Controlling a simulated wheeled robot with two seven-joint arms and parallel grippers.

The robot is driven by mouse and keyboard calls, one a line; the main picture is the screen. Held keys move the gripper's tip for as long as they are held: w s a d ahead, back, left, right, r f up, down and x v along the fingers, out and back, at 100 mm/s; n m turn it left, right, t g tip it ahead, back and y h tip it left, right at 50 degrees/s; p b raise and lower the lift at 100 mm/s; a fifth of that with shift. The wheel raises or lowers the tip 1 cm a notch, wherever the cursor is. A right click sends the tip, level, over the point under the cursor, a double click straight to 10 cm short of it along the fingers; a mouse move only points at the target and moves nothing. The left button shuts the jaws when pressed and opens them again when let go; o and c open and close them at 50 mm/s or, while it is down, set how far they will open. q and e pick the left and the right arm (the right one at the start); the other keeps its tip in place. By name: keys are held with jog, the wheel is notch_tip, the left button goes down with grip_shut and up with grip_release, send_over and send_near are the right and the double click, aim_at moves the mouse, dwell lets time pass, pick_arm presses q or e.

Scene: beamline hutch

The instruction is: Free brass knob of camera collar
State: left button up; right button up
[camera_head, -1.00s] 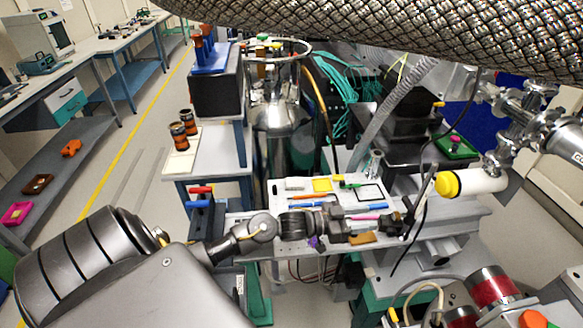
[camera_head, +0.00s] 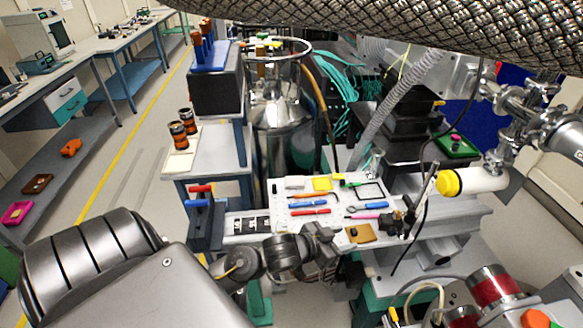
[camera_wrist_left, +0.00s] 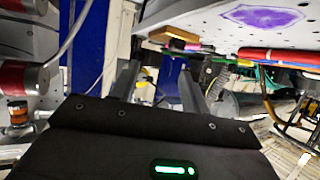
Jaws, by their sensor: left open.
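A white cylinder with a yellow cap (camera_head: 448,184), possibly the camera, lies at the right of the bench in the head view. I cannot make out a collar or brass knob for certain. A small black fixture (camera_head: 400,222) stands at the board's right end, below and left of the cylinder. My left gripper (camera_head: 338,262) is in front of and below the board's front edge, apart from the cylinder. Its two fingers (camera_wrist_left: 158,82) are spread and empty in the left wrist view, pointing under the board. My right gripper is not in view.
A white perforated board (camera_head: 283,222) holds several tools and a tan block (camera_head: 361,233); its edge hangs close above my fingers in the wrist view. Red-banded cylinders (camera_head: 490,285) stand at the lower right. A black cable hangs beside the fixture. A dark braided shape hides the top.

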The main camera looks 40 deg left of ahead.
pick_arm(q)
jog(key=s+a+f+g+y, duration=0.1)
jog(key=s+f+g, duration=0.2)
jog(key=s+f, duration=0.2)
jog(key=s+f+n+g+y, duration=0.1)
jog(key=s+f+g, duration=0.3)
jog(key=s, duration=0.8)
jog(key=shift+a+f+n+y, duration=0.35)
jog(key=shift+f+y, duration=0.2)
jog(key=shift+y, duration=0.25)
jog(key=shift+s, duration=0.1)
jog(key=s+g, duration=0.2)
jog(key=s, duration=0.5)
notch_tip(320, 180, down, 27)
jog(key=s+g, duration=0.2)
jog(key=s+a+f, duration=0.2)
jog(key=s+f, duration=1.2)
jog(key=s, duration=0.1)
jog(key=shift+s+a+g, duration=0.25)
jog(key=shift+a+g, duration=0.1)
jog(key=shift+g, duration=0.05)
